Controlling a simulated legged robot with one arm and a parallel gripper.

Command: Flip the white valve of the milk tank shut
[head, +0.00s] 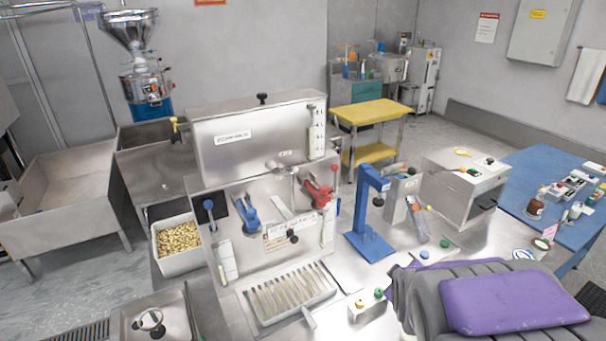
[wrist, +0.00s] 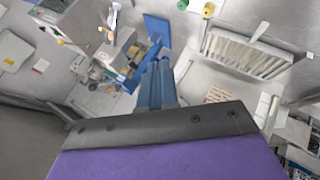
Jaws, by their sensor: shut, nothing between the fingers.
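A large steel tank (head: 255,140) with a black lid knob stands at the middle back of the bench; its front label is too small to read surely. A small pale valve-like fitting (head: 280,165) sits low on its front, at the tank's bottom edge. I cannot tell how its handle is turned. My gripper (head: 402,292) is at the lower right in the head view, grey with a purple top, well in front of and apart from the fitting. In the wrist view its dark edge (wrist: 155,125) fills the lower part. It is shut and empty. I cannot make out the fitting there.
A blue stand (head: 370,190) rises between my gripper and the tank. A red-handled lever (head: 318,190) and a blue lever (head: 247,215) are on the sloped steel panel. A slotted tray (head: 290,292) lies in front. A blue table (head: 550,190) is at right.

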